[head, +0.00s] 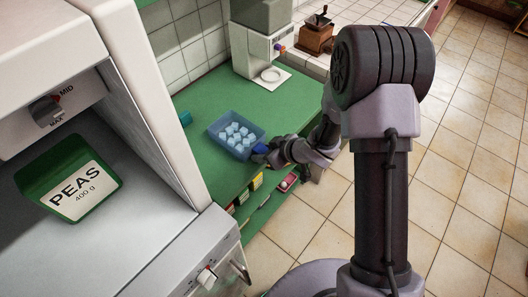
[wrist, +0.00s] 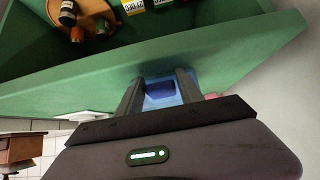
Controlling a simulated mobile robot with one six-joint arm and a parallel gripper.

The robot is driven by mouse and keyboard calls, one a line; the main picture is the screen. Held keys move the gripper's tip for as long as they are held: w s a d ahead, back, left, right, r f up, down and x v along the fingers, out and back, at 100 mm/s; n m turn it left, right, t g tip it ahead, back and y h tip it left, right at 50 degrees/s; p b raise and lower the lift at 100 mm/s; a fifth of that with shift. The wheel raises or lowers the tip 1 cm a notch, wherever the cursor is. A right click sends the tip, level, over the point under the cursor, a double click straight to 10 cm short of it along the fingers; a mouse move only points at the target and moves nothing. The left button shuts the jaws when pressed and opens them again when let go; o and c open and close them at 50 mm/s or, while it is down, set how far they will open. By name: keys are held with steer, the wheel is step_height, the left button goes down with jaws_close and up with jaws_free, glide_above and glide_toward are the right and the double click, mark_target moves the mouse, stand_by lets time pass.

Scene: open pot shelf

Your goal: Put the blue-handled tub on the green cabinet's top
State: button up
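The blue-handled tub (head: 228,143) is a translucent blue box full of pale cubes. In the head view it is upright over the green cabinet's top (head: 195,95), near the front edge. I cannot tell whether its base touches the top. My gripper (head: 264,150) is at the tub's front side, at its dark blue handle. In the wrist view the handle (wrist: 160,88) fills the gap between my two fingers (wrist: 160,86), and my gripper looks shut on it. Most of the tub is hidden there by the handle and fingers.
A coffee machine (head: 258,50) stands on the top behind the tub, with a wooden grinder (head: 316,36) farther right. A small teal object (head: 186,118) is left of the tub. A PEAS tin (head: 70,180) is at left. Jars (wrist: 68,13) stand inside the cabinet.

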steer(key=shift+o, duration=0.9)
